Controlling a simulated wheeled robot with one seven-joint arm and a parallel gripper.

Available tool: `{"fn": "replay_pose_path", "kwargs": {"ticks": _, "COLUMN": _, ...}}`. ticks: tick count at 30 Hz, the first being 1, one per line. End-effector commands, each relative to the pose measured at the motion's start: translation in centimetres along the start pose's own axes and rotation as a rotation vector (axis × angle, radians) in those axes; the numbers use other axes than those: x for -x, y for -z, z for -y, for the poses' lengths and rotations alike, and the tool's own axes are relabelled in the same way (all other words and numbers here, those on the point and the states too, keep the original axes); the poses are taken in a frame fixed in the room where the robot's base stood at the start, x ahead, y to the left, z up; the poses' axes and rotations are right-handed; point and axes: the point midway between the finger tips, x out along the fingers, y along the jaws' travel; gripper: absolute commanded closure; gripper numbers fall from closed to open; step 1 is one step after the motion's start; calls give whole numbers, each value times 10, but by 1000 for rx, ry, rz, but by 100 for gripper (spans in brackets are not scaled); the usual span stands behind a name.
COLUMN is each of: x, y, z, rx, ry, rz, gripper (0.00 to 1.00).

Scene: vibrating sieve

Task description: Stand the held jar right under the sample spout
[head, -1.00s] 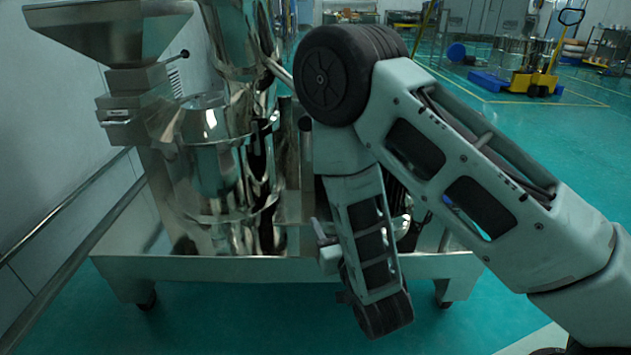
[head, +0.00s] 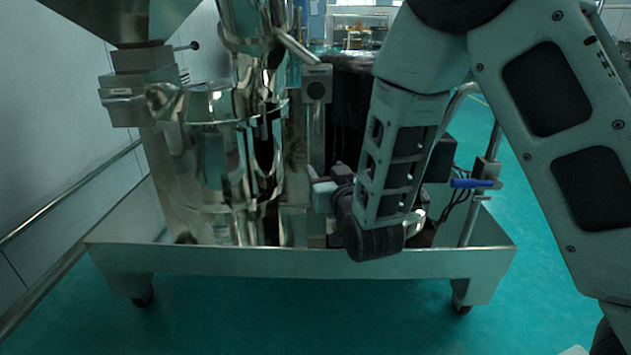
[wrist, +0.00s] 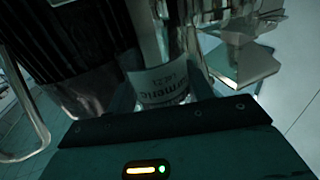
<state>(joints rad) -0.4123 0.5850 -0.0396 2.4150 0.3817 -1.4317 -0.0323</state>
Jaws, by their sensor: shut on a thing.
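A jar (wrist: 165,86) with a pale label bearing dark print stands between the fingers of my gripper (wrist: 162,97) in the wrist view. My gripper is shut on it. In the head view my gripper (head: 322,190) is low in front of the machine, over the tray-like base, and I cannot make out the jar there. A slanted metal tube (head: 297,47), which looks like the sample spout, comes off the machine's right side, above my gripper. I cannot tell whether the jar is directly under its mouth.
The shiny sieve body (head: 215,150) stands left of my gripper. A small grey box (head: 317,83) is above my gripper. A wheeled base with a raised rim (head: 300,262) runs below. A blue-handled valve (head: 472,183) and dark cables lie to the right.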

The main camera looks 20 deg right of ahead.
Motion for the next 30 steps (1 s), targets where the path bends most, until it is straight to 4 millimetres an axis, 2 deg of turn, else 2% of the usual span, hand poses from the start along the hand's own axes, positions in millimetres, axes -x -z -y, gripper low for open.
{"fn": "replay_pose_path", "kwargs": {"ticks": 1, "x": -14, "y": 0, "z": -1, "rx": -1, "ry": -2, "rz": -5, "gripper": 71}}
{"fn": "replay_pose_path", "kwargs": {"ticks": 6, "x": -56, "y": 0, "z": 0, "rx": -1, "ry": -1, "rz": -4, "gripper": 71}}
{"fn": "replay_pose_path", "kwargs": {"ticks": 12, "x": -84, "y": 0, "z": 0, "rx": 0, "ry": -1, "rz": -2, "gripper": 71}}
{"fn": "replay_pose_path", "kwargs": {"ticks": 17, "x": -88, "y": -6, "z": 0, "rx": 1, "ry": 0, "rz": 1, "gripper": 71}}
{"fn": "replay_pose_path", "kwargs": {"ticks": 24, "x": -87, "y": -36, "z": 0, "rx": 1, "ry": 0, "rz": 1, "gripper": 71}}
{"fn": "replay_pose_path", "kwargs": {"ticks": 30, "x": -87, "y": -34, "z": 0, "rx": 0, "ry": 0, "rz": -1, "gripper": 71}}
